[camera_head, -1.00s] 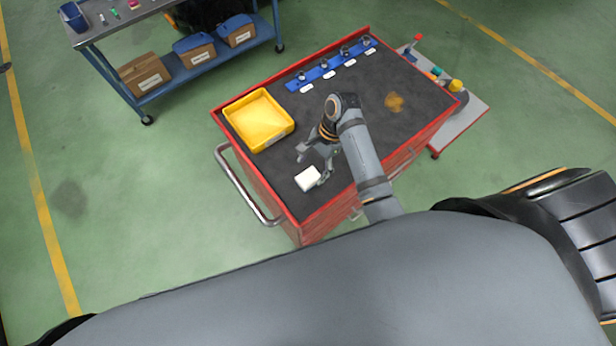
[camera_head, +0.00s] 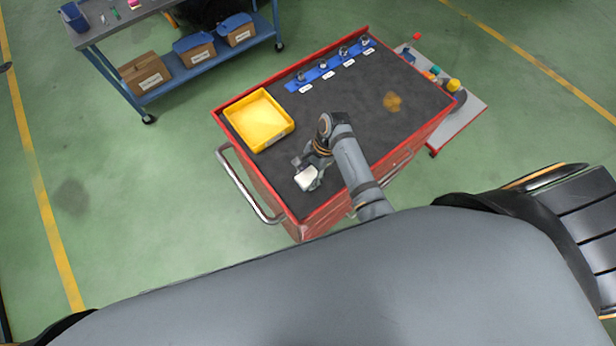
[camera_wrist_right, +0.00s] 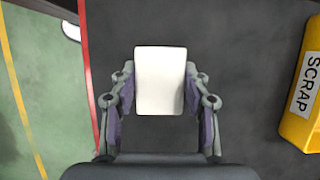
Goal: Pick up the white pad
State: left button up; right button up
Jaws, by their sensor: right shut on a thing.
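The white pad (camera_head: 305,178) is at the near left part of the red cart's dark top in the head view. In the right wrist view the white pad (camera_wrist_right: 160,78) stands between the two fingers. My right gripper (camera_head: 308,170) is shut on the pad, with a finger on each side of it in the wrist view (camera_wrist_right: 160,95). I cannot tell from these frames whether the pad touches the cart top. My left gripper is not in view.
A yellow bin (camera_head: 258,121) stands at the cart's left end; its SCRAP label shows in the wrist view (camera_wrist_right: 306,82). A blue strip (camera_head: 330,68) with several metal parts lies along the back. A brown stain (camera_head: 392,102) marks the dark cart top (camera_head: 350,100), whose middle is clear.

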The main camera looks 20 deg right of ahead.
jog(key=shift+c, duration=0.7)
jog(key=shift+r, duration=0.1)
jog(key=shift+r, duration=0.25)
jog(key=w+d+r+b, duration=0.3)
jog(key=w+r, duration=0.9)
jog(key=w, duration=0.1)
jog(key=shift+w+d+r+b, duration=0.15)
jog(key=shift+w+d+b, duration=0.15)
jog(key=shift+b, duration=0.1)
